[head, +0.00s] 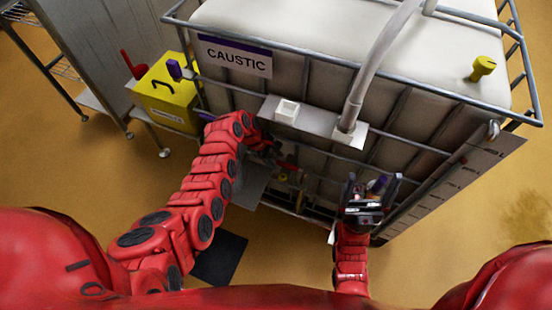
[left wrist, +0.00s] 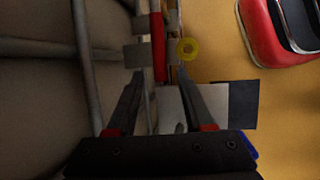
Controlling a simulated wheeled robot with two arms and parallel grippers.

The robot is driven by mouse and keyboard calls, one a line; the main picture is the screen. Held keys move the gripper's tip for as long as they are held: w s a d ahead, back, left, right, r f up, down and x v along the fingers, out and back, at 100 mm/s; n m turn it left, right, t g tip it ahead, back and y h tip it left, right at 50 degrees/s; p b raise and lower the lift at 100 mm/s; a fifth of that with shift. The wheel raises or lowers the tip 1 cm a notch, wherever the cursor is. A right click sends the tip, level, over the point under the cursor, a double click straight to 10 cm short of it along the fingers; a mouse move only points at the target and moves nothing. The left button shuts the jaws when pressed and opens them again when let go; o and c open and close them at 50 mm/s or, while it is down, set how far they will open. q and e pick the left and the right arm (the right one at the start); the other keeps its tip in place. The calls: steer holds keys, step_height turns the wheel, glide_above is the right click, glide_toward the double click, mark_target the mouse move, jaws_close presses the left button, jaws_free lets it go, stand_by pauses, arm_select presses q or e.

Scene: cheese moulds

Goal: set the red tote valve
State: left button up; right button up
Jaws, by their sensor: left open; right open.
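A red bar-like handle (left wrist: 157,45) shows in the left wrist view, lying ahead of and between the open fingers of my left gripper (left wrist: 159,82). I cannot tell whether the fingers touch it. In the head view a red part (head: 287,164) shows at the low front of the caged white tote (head: 232,22), just right of my left gripper (head: 268,148), which is partly hidden by its own arm. My right gripper (head: 372,188) is open and apart from that red part, near the tote's front right, with a purple thing behind its fingers.
The tote bears a CAUSTIC sign (head: 235,57), a grey hose (head: 375,60) and a white cup (head: 287,110) on a shelf. A yellow box (head: 168,92) and a red lever (head: 132,64) stand left. Dark mat (head: 220,258) on floor.

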arm_select(q)
steer(key=shift+d+f, duration=0.1)
steer(key=shift+f, duration=0.2)
jaws_close()
stand_by(1.4)
